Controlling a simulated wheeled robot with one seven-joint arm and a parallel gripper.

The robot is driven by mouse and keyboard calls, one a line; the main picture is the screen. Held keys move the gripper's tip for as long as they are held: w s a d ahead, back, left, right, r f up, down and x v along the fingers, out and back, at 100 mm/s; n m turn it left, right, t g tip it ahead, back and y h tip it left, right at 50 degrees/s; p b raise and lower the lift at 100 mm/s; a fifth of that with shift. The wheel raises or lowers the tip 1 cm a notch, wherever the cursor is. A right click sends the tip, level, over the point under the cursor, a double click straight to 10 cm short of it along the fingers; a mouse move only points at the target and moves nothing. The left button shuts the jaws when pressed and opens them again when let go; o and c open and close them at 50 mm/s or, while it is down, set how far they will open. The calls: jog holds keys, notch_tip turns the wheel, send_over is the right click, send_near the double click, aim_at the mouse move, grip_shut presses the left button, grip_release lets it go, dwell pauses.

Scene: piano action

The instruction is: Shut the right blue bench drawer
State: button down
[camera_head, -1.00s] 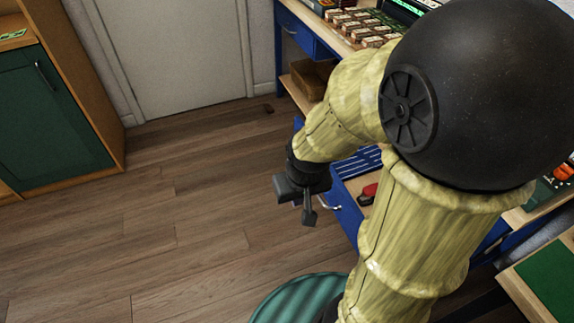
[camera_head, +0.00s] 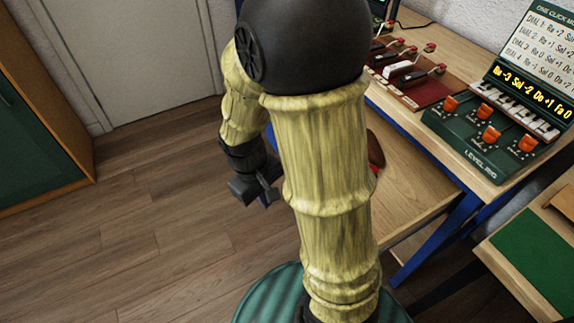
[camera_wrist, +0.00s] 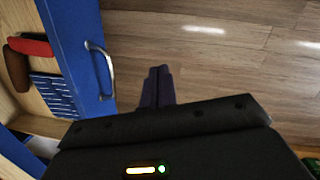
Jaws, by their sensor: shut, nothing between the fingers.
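The blue drawer front (camera_wrist: 72,45) stands pulled out at the left of the wrist view, with a silver handle (camera_wrist: 103,69) on its face. Its open inside holds a red thing (camera_wrist: 32,47), a brown thing (camera_wrist: 17,70) and a blue striped piece (camera_wrist: 53,95). My gripper (camera_wrist: 159,72) is shut and empty, in front of the drawer face and to the right of the handle, apart from it. In the head view my gripper (camera_head: 266,192) hangs above the floor, and my arm hides the drawer front.
The workbench (camera_head: 400,118) bears a red board with levers (camera_head: 410,78) and a green leveling device (camera_head: 495,125). A wooden surface (camera_head: 415,185) lies below the bench top. A green-topped table (camera_head: 535,250) stands at the lower right. The wooden floor (camera_head: 150,220) at left is clear.

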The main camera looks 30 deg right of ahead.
jog(key=w+a+f+n+h, duration=0.1)
jog(key=w+f+n+h, duration=0.3)
jog(key=n+h, duration=0.3)
jog(key=w+a+f+n+t+h, duration=0.1)
jog(key=w+f+n+h, duration=0.2)
jog(key=w+n+h, duration=0.4)
jog(key=shift+w+f+n+h, duration=0.3)
jog(key=shift+f+h, duration=0.1)
jog(key=shift+h, duration=0.8)
jog(key=d, duration=1.4)
jog(key=shift+w+b, duration=0.15)
jog(key=shift+b, duration=0.25)
jog(key=shift+w, duration=0.1)
